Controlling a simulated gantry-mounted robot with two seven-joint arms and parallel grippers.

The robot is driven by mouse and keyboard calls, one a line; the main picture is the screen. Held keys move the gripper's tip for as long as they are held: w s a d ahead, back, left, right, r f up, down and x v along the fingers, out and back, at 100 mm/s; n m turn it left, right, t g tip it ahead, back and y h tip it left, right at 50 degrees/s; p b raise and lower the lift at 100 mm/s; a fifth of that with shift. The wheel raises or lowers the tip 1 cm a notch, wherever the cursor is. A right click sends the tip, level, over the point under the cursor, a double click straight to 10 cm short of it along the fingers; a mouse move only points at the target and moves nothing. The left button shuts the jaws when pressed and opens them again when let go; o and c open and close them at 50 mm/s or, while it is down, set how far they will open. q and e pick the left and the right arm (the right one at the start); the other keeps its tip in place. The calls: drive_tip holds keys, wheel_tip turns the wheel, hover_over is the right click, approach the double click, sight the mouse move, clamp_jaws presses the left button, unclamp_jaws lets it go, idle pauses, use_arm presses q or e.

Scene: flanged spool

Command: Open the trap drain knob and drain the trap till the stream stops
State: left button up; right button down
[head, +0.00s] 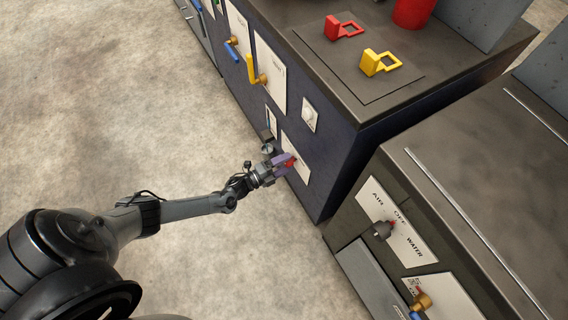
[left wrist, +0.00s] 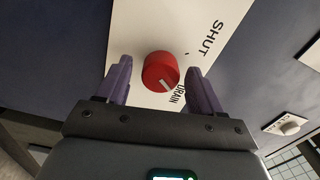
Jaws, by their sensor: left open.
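The red drain knob (left wrist: 160,66) sits on a white plate (left wrist: 220,12) lettered SHUT and DRAIN. The knob's white mark points toward the word DRAIN. In the head view the knob (head: 290,162) shows low on the dark cabinet's front, partly covered by the gripper. My left gripper (head: 283,164) is open at the knob. In the left wrist view its two purple fingers (left wrist: 159,75) stand on either side of the knob, with gaps showing. No stream of water can be made out. My right gripper is not in view.
A grey fitting (head: 267,148) is just above the gripper. Yellow (head: 256,70) and blue (head: 232,50) lever handles are farther along the cabinet front. A second cabinet with an AIR/OFF/WATER selector (head: 382,230) stands at the right. The floor at left is clear.

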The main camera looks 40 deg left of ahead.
use_arm(q)
drive_tip(key=shift+s+a+r, duration=0.1)
drive_tip(key=shift+s+a, duration=0.1)
drive_tip(key=shift+s, duration=0.2)
drive_tip(key=p+v, duration=0.3)
drive_tip(key=v, duration=0.7)
drive_tip(key=shift+p, duration=0.35)
